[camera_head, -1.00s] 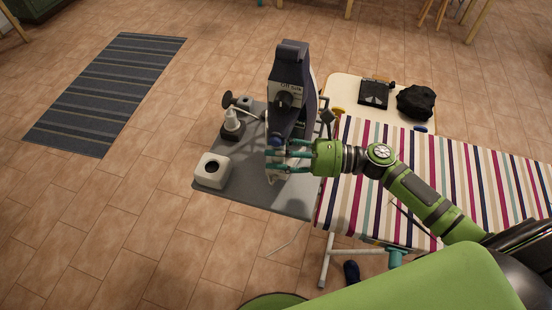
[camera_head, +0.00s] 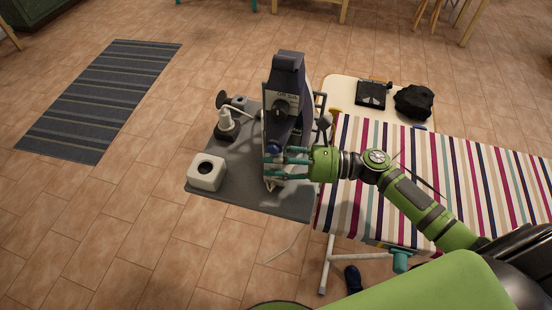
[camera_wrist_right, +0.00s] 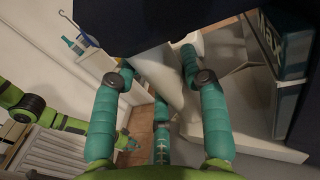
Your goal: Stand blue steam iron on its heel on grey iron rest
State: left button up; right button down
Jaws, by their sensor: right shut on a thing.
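The blue steam iron (camera_head: 283,83) is a tall dark navy body with a light label and a round dial in the head view. It stands roughly upright over the grey iron rest (camera_head: 235,193), the flat plate at the left end of the ironing board. My right gripper (camera_head: 272,161) comes in from the right and is shut on the iron's lower part. In the right wrist view the fingers (camera_wrist_right: 150,72) straddle a white part beneath the navy body (camera_wrist_right: 140,22). The iron's lower end is partly hidden by the fingers; whether it touches the rest cannot be told.
On the rest's left side are a white block with a hole (camera_head: 207,173) and a white-topped item on a dark base (camera_head: 226,124). The striped ironing board (camera_head: 440,165) lies to the right. A black bundle (camera_head: 414,101) lies on a pale surface behind.

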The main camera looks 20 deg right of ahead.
jog(key=shift+f+b, duration=0.35)
jog(key=shift+b, duration=0.1)
dwell(0.6)
jog(key=c, duration=0.6)
grip_release()
jog(key=shift+s+f, duration=0.1)
jog(key=shift+f, duration=0.2)
jog(key=v, duration=1.2)
jog(key=shift+r, duration=0.2)
